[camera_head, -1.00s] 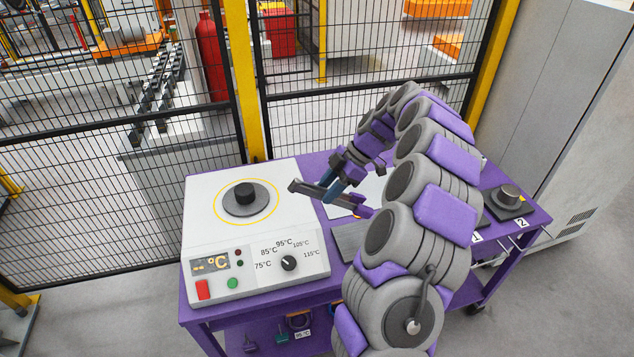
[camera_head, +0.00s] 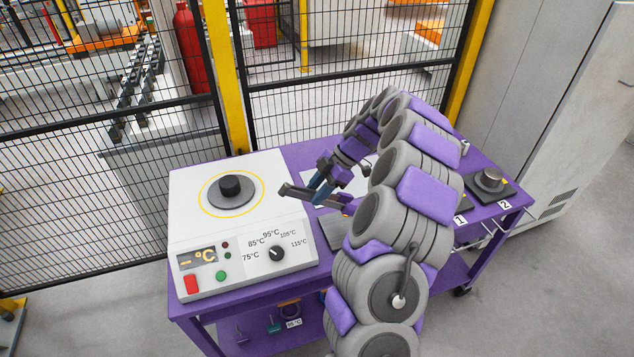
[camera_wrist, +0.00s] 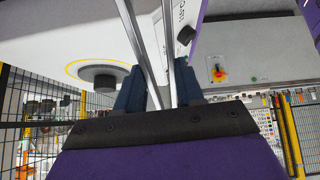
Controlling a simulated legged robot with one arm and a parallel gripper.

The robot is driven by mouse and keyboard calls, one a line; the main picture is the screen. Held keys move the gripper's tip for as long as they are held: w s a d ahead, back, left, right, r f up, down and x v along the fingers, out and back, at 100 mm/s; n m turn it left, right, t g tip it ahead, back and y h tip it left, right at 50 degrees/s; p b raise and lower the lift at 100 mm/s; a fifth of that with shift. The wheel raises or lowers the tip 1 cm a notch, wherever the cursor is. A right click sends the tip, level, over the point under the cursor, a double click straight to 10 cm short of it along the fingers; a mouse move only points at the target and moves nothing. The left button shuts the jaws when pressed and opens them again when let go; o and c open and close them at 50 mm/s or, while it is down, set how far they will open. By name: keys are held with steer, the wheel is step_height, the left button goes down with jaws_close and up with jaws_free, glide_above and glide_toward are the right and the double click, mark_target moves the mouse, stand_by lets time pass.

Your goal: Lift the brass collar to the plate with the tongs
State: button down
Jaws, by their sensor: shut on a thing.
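My gripper (camera_head: 322,188) is shut on the dark grey tongs (camera_head: 296,191). In the wrist view, two long tong arms (camera_wrist: 146,42) run up from between the blue fingers of my gripper (camera_wrist: 159,88). The tongs are over the table, just right of the white heater box. The plate (camera_head: 219,199) is a round dark disc inside a yellow ring on the box top, with a black hub; it also shows in the wrist view (camera_wrist: 98,84). I see nothing between the tong tips. I cannot clearly make out the brass collar.
The heater (camera_head: 190,225) has a dial and red and green buttons. A dark stand (camera_head: 488,181) with a round metal piece is by label 2 at right. A ring-shaped thing (camera_head: 290,309) hangs below by a 95°C tag. A mesh fence (camera_head: 350,80) stands behind the purple table.

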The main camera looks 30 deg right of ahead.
steer(key=shift+a+f+p, duration=0.1)
steer(key=shift+f+p, duration=0.2)
steer(key=shift+f, duration=2.05)
steer(key=c, duration=1.3)
jaws_free()
step_height(320, 180, up, 10)
